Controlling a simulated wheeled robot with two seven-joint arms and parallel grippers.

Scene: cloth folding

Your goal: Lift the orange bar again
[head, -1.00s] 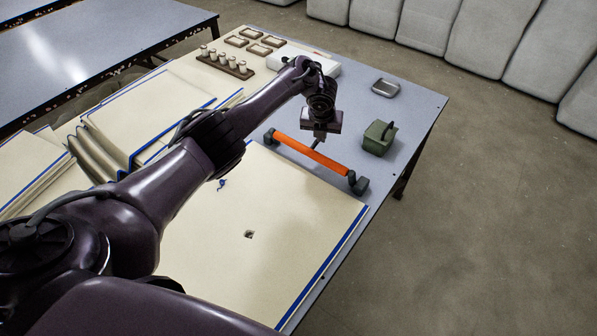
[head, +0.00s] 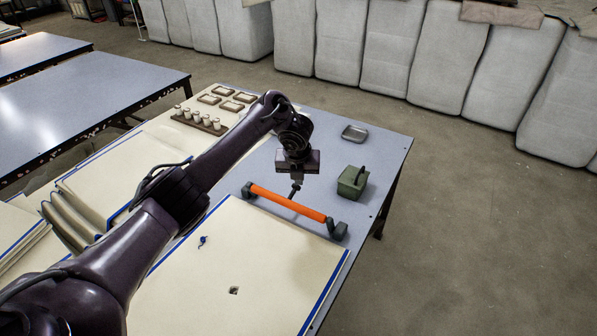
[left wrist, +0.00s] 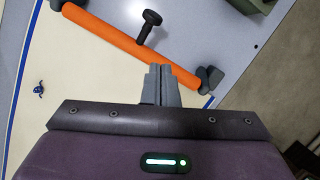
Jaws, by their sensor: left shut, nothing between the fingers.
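The orange bar (head: 287,203) lies on the table along the far edge of the cream board, with dark grey end pieces. It also shows in the left wrist view (left wrist: 110,35), with a black knobbed handle (left wrist: 148,25) sticking out from its middle. My left gripper (head: 297,182) hangs over the bar's middle, pointing down. In the left wrist view its fingers (left wrist: 160,70) are shut together and empty, with the tips overlapping the bar's near edge in the picture. I cannot tell how high they are above it. My right gripper is not in view.
A green box with a handle (head: 352,182) stands right of the bar. A grey metal tray (head: 354,133) lies behind it. A rack of small white-topped pegs (head: 200,121) and several small frames (head: 220,97) are at the back left. The cream board (head: 250,265) fills the front.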

